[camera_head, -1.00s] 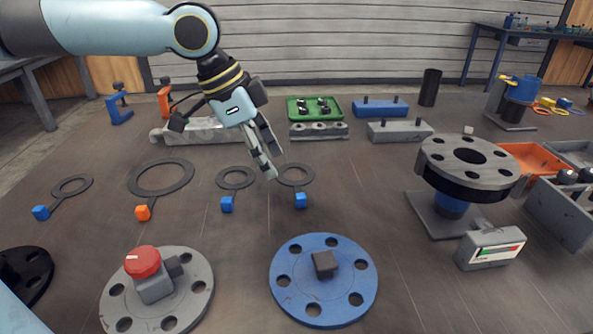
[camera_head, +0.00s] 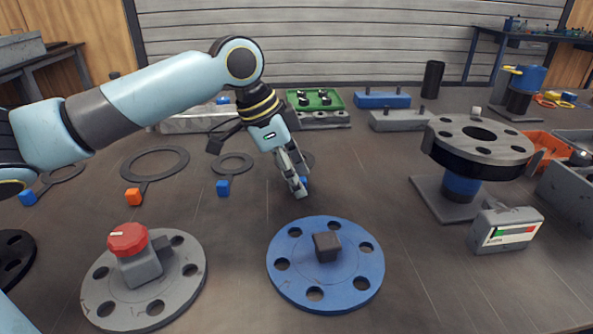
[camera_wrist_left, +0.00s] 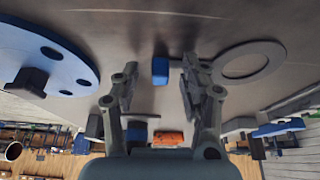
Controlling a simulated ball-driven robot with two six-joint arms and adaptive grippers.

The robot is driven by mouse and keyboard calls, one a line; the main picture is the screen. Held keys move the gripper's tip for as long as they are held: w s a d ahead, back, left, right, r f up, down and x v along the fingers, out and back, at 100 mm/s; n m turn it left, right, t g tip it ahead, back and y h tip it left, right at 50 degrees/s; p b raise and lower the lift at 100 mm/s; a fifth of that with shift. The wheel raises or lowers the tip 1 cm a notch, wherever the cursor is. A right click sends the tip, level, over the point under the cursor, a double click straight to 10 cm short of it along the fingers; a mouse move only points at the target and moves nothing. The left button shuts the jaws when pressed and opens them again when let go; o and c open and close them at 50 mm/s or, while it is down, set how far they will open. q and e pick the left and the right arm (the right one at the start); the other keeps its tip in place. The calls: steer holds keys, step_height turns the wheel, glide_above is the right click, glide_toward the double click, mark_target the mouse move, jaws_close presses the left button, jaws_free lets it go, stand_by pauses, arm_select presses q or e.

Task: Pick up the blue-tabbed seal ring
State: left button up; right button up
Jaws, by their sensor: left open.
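Several flat dark seal rings with coloured tabs lie on the table. The blue-tabbed ring nearest my left gripper (camera_head: 297,187) is mostly hidden behind it in the head view; its blue tab (camera_head: 304,181) peeks out beside the fingertips. In the left wrist view that ring (camera_wrist_left: 250,60) lies to the right, and its blue tab (camera_wrist_left: 160,70) appears between the open fingers (camera_wrist_left: 157,88), with no clear contact. A second blue-tabbed ring (camera_head: 233,158) lies just left of the gripper. A third blue-tabbed ring (camera_head: 65,168) lies at far left. My right gripper is out of view.
A blue flange (camera_head: 290,279) with a dark knob lies in front. A grey flange (camera_head: 185,290) with a red button is at front left. An orange-tabbed ring (camera_head: 155,150) lies left. The flanged pipe (camera_head: 478,135) stands at right, beside a grey gauge (camera_head: 505,228).

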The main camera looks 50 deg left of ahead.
arm_select(q)
jaws_close()
stand_by(0.4)
steer(key=shift+r, duration=0.15)
steer(key=shift+r+p, duration=0.55)
steer(key=shift+p, duration=0.15)
step_height(320, 180, up, 3)
steer(key=p, duration=0.3)
steer(key=shift+r, duration=0.1)
steer(key=w+d+r+p, duration=0.4)
steer(key=w+d+r, duration=0.2)
steer(key=d, duration=0.3)
steer(key=shift+w+d+r, duration=0.15)
steer(key=shift+w+r, duration=0.1)
steer(key=shift+w, duration=0.25)
